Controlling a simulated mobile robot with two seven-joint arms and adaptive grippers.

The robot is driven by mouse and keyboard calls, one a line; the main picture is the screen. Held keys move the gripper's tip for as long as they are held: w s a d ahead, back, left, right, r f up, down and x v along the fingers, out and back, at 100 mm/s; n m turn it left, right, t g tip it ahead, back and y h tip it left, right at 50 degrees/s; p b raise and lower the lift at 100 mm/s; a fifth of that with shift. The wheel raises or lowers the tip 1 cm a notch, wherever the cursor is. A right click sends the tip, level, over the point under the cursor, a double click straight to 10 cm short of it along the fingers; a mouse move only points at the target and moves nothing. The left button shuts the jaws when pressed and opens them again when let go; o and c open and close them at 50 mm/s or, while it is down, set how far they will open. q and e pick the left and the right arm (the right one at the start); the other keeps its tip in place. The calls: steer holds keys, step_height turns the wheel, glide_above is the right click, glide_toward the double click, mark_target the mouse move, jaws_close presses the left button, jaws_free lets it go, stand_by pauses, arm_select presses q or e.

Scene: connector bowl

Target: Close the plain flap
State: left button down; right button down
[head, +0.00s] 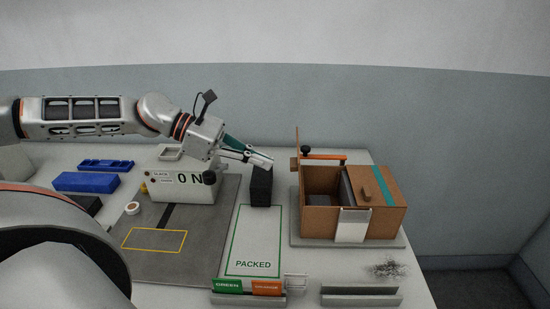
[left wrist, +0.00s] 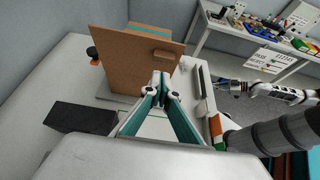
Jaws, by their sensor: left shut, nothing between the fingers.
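The open-topped cardboard box (head: 325,222) stands on a grey base at the right of the table. Its plain flap (head: 297,143) stands upright at the box's left side, seen edge-on; in the left wrist view its broad brown face (left wrist: 135,62) fills the middle. The other flap (head: 365,190), with a teal stripe, lies over the right part of the box. My left gripper (head: 268,163) is shut and empty, left of the plain flap and apart from it in the head view. My right gripper (left wrist: 230,86) seems to show small in the left wrist view; its fingers are unclear.
An orange-topped bar (head: 323,156) with a black knob is behind the box. A labelled box (head: 170,189) and blue trays (head: 86,182) are left.

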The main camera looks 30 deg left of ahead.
mark_target(296, 164)
arm_select(q)
steer(key=shift+w+d+r, duration=0.15)
steer(key=shift+w+d, duration=0.25)
steer(key=shift+d, duration=0.3)
steer(key=shift+w+d+r, duration=0.1)
steer(key=shift+w+d, duration=0.3)
steer(key=shift+d, duration=0.25)
arm_select(e)
steer(key=shift+r, duration=0.15)
arm_select(q)
steer(key=shift+d, duration=0.1)
steer(key=shift+w+d+r, duration=0.2)
steer(key=shift+w+d, duration=0.05)
steer(key=shift+d, duration=0.05)
arm_select(e)
steer(key=shift+w+d, duration=0.15)
steer(key=shift+d, duration=0.1)
